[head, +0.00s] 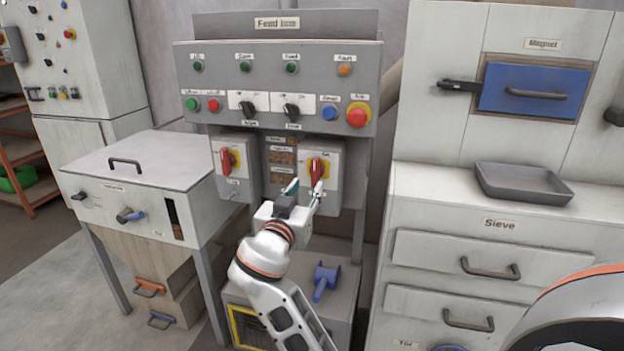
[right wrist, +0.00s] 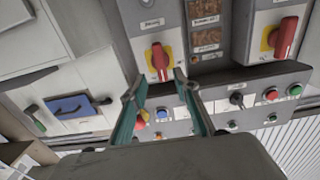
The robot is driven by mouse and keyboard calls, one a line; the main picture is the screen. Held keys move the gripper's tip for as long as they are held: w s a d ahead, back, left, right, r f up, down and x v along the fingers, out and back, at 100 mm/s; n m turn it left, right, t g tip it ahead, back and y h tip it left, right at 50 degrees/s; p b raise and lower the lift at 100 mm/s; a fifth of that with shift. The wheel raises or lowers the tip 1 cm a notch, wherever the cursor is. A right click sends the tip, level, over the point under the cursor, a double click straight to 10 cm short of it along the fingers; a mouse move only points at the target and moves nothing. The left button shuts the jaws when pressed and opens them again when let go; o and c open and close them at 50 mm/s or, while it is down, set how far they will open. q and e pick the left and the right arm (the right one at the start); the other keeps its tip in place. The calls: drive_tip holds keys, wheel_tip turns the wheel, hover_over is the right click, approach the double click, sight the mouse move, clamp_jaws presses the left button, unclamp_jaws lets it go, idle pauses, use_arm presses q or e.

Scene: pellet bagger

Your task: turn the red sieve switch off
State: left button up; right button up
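Two red rotary switch handles on yellow plates sit on grey boxes below the feed line panel: a left one (head: 227,160) and a right one (head: 317,170). Their small labels are too blurred to read surely. Both handles stand roughly upright. My right gripper (head: 303,192) is just below and in front of the right switch, its teal fingers apart and empty. In the right wrist view, which is upside down, that red handle (right wrist: 161,61) lies just beyond the fingertips (right wrist: 158,90); I cannot tell whether they touch it. The other handle (right wrist: 286,37) is off to the side. My left gripper is not in view.
The panel (head: 270,85) above carries buttons, lamps, black selectors and a red emergency button (head: 358,115). A blue-handled valve (head: 325,280) stands below. A lidded hopper (head: 140,160) is at left. The sieve cabinet (head: 440,215) with a grey tray (head: 525,183) is at right.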

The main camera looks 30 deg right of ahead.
sight(314, 174)
drive_tip(key=x, duration=0.7)
drive_tip(key=shift+w, duration=0.15)
clamp_jaws()
